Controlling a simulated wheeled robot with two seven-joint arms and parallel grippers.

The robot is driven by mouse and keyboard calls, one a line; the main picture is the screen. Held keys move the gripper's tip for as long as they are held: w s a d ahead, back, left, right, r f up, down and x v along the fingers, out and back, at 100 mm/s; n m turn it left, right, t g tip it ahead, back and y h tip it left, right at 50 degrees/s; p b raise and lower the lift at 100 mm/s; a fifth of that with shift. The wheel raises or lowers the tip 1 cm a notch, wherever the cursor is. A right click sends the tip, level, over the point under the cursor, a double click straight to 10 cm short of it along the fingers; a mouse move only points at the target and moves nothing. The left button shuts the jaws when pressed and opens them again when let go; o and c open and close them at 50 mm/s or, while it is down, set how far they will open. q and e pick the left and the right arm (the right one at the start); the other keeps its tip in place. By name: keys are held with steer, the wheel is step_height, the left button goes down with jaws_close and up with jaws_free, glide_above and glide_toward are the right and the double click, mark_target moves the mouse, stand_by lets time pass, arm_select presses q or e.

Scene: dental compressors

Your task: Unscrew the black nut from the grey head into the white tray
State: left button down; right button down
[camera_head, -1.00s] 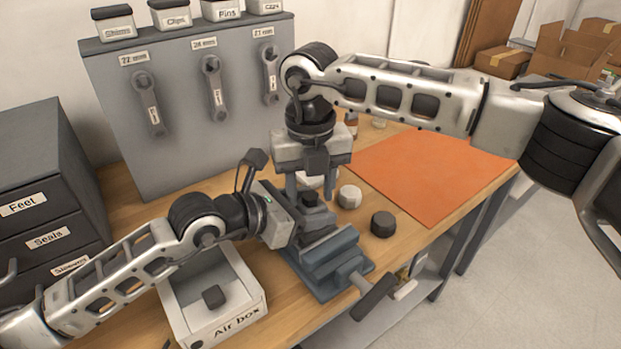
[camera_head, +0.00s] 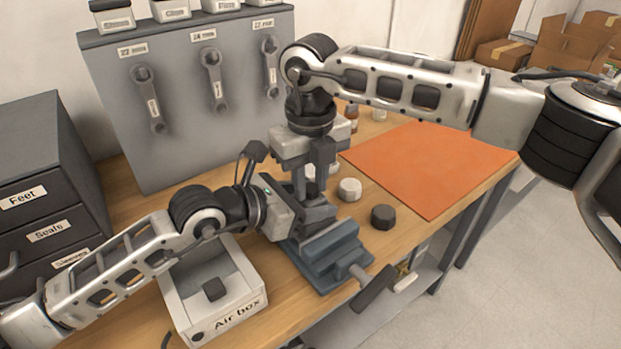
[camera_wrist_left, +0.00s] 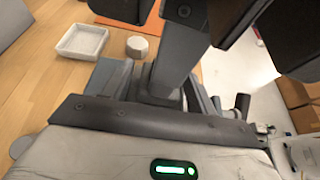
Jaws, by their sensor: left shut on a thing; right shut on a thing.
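A grey and blue vise (camera_head: 325,258) stands at the bench's front edge. My left gripper (camera_head: 303,212) reaches in from the left and is shut at the vise's top, on what seems to be the grey head; the head is mostly hidden. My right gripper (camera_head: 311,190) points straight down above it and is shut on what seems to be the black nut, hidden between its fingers. In the left wrist view, dark fingers (camera_wrist_left: 172,72) block the nut and head. That view also shows an empty white tray (camera_wrist_left: 82,41) on the bench.
An open "Air box" (camera_head: 250,302) holding a dark piece (camera_head: 214,289) stands left of the vise. A whitish nut (camera_head: 350,189) and a dark nut (camera_head: 383,217) lie right of my right gripper. An orange mat (camera_head: 432,165) is clear. The vise handle (camera_head: 374,289) juts forward.

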steer(key=c, duration=1.1)
jaws_free()
steer(key=shift+c, duration=0.2)
steer(key=shift+r, duration=0.1)
steer(key=shift+r, duration=2.2)
arm_select(q)
steer(key=shift+c, duration=1.9)
jaws_free()
